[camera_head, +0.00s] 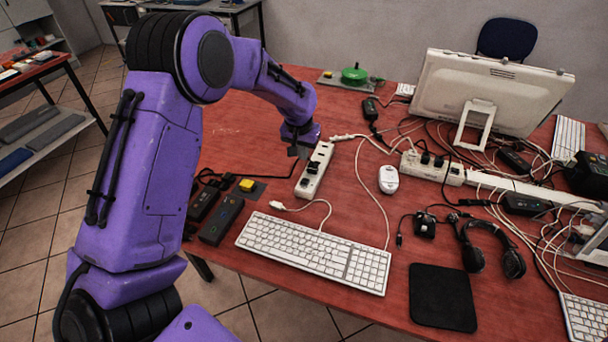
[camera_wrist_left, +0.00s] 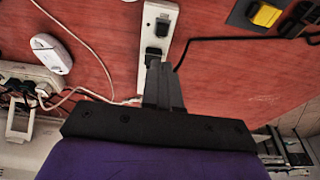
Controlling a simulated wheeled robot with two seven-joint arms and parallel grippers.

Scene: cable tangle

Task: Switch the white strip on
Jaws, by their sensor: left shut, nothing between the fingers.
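A white power strip (camera_head: 314,171) lies on the red table, with dark sockets and a black plug or adapter (camera_head: 312,168) on it. The strip also shows in the left wrist view (camera_wrist_left: 158,30), running up from behind my fingers. My left gripper (camera_head: 293,151) is shut and empty, pointing down by the strip's far end. In the left wrist view its fingertips (camera_wrist_left: 161,64) overlap the strip's edge; I cannot tell whether they touch it. The switch is not clear to see. A second, cream strip (camera_head: 432,167) holds black plugs further right. My right gripper is not in view.
A white keyboard (camera_head: 315,250) lies in front and a white mouse (camera_head: 388,179) to the right. A yellow button (camera_head: 247,185) and black boxes (camera_head: 221,219) lie left. Tangled cables, a monitor (camera_head: 490,91) and headphones (camera_head: 488,249) fill the right side.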

